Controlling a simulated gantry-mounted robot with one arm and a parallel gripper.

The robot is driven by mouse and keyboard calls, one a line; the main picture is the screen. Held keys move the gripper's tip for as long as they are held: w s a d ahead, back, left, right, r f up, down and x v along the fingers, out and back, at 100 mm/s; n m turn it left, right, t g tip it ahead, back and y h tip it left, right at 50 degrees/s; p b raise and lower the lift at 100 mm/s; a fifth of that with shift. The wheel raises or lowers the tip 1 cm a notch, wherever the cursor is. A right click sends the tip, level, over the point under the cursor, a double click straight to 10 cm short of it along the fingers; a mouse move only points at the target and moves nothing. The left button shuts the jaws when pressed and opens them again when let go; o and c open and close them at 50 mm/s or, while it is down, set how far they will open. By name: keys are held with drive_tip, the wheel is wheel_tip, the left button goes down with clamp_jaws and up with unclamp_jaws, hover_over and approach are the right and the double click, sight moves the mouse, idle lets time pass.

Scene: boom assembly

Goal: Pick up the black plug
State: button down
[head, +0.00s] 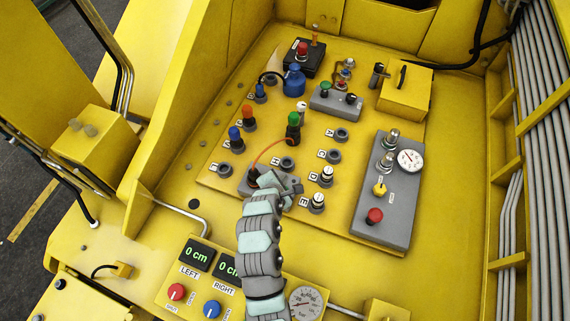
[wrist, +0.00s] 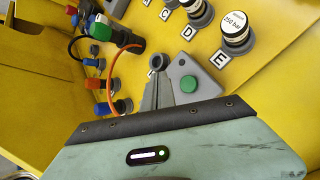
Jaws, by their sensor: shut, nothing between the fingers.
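In the head view, a black plug (head: 254,177) stands at the lower end of an orange cable, on a small grey box partly hidden by my arm. In the wrist view the cable runs down behind my gripper's housing, and this plug is hidden. My gripper (head: 289,186) is just right of it, low over the panel, and seems apart from it. In the wrist view my gripper's (wrist: 157,84) grey fingers are together and empty. The cable's other end is at a black plug with a green cap (head: 293,129), also seen in the wrist view (wrist: 112,32).
The grey box shows a green button (wrist: 189,84) beside my fingers. Labelled sockets and capped plugs stand around, including a white-topped cap (head: 317,202) at E. A blue plug (head: 294,80) is behind, and a grey gauge box (head: 385,190) is at right.

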drive_tip(key=c, duration=2.1)
unclamp_jaws()
drive_tip(key=o, duration=1.2)
drive_tip(key=shift+w+a, duration=0.1)
